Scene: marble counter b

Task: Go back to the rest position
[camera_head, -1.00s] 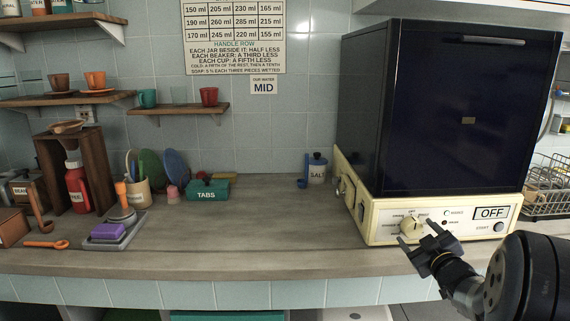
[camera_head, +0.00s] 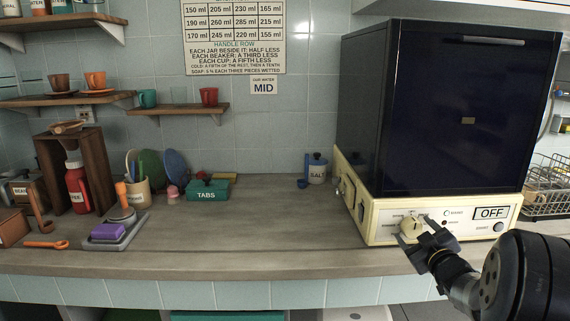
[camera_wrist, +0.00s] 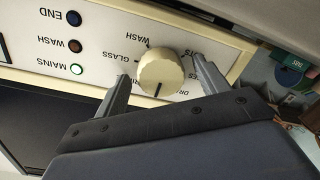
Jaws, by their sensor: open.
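My gripper (camera_head: 416,231) is open at the front panel of the dark-blue machine. Its two fingers sit either side of the cream dial (camera_head: 411,226), with the tips close to the panel. In the wrist view the dial (camera_wrist: 160,72) lies between the spread fingers of my gripper (camera_wrist: 163,82), with visible gaps, so it does not look gripped. The dial's dark pointer line faces the bottom of that picture. Some labels around the dial are hidden by the fingers.
The machine (camera_head: 460,110) stands on the right of the counter (camera_head: 280,215), its display (camera_head: 491,213) reading OFF. A salt jar (camera_head: 317,168), a green TABS box (camera_head: 207,190) and a purple sponge (camera_head: 108,231) stand further left. The middle counter is clear.

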